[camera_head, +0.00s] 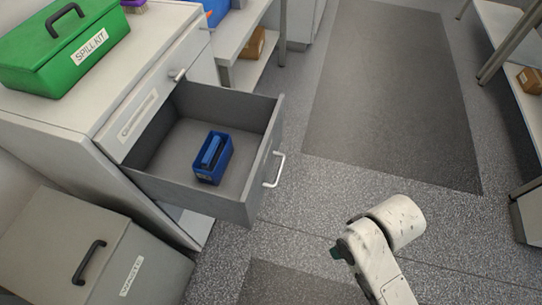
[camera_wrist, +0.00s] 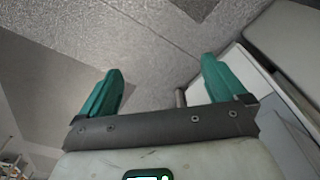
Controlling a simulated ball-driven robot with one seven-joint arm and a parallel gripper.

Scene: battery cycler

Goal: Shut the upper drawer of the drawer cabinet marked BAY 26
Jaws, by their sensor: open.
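The drawer cabinet (camera_head: 62,165) stands at the left in the head view, and the writing on its label is too small to read. A grey drawer (camera_head: 262,188) is pulled well out, with a pale bar handle (camera_head: 275,170) on its front. A blue bin (camera_head: 213,160) lies inside. Above this drawer is a flush strip with a label and a small handle (camera_head: 178,74). My gripper (camera_wrist: 163,82) is open and empty in the wrist view, its teal fingers apart. In the head view it is mostly hidden by my arm, right of the drawer front and apart from it.
A green spill kit (camera_head: 65,45) sits on the cabinet top. A grey bin with a black handle (camera_head: 60,245) stands at the front left. Shelves stand at the back and right, with a cardboard box (camera_head: 530,80). The floor (camera_head: 390,90) beyond the drawer is clear.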

